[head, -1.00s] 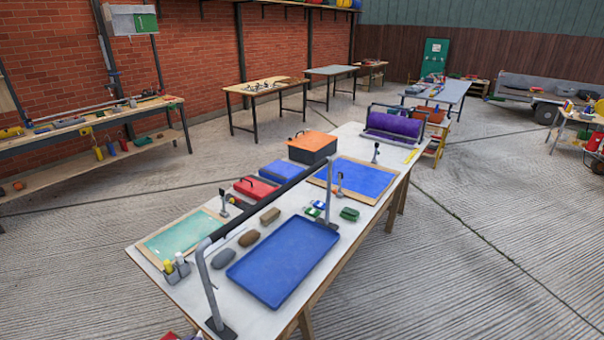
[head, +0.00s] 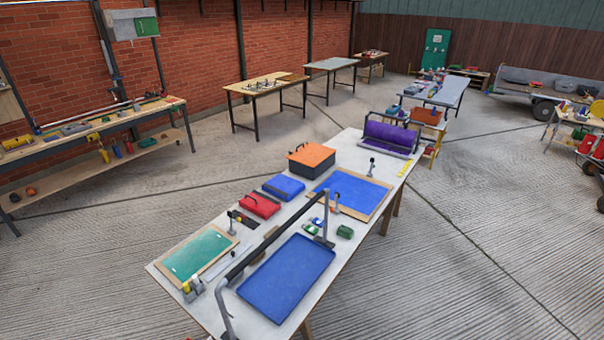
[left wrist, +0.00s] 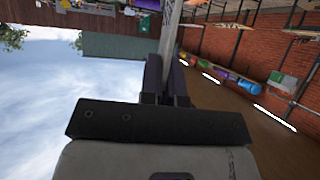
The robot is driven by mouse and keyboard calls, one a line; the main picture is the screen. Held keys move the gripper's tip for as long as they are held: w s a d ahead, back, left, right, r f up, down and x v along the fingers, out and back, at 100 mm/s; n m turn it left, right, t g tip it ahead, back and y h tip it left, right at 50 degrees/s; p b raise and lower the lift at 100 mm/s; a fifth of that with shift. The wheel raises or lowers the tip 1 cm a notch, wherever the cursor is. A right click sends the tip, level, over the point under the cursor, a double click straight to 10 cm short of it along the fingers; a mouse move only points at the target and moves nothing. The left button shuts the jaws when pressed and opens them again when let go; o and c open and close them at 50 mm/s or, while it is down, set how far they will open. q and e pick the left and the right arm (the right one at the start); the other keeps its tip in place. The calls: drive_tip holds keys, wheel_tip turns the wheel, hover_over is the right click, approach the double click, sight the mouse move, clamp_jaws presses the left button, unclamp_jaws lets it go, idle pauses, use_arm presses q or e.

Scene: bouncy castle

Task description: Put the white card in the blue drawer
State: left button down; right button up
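I cannot make out a white card for certain. Small packs in white with green (head: 310,229) and white with blue (head: 318,221) lie near the middle of the long white table (head: 347,153) in the head view. No blue drawer is clearly identifiable; a blue case (head: 284,187) lies on the table beside a red case. My left gripper (left wrist: 166,62) shows in the left wrist view, raised with sky and brick wall behind it. Its dark fingers stand close together, with a pale grey post seen between and beyond them; whether it touches them is unclear. My right gripper is out of view.
The table carries a blue tray (head: 287,278), a green mat (head: 199,254), a blue mat (head: 350,190), an orange-topped box (head: 312,158) and a purple roll (head: 391,136). A dark bar on posts (head: 268,250) spans the tray's left side. Concrete floor is open to the right.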

use_arm(q)
drive_tip(key=r+p, duration=0.3)
drive_tip(key=r, duration=0.1)
drive_tip(key=shift+s+m+h, duration=0.3)
drive_tip(key=shift+s+h, duration=0.05)
drive_tip(key=shift+h, duration=0.05)
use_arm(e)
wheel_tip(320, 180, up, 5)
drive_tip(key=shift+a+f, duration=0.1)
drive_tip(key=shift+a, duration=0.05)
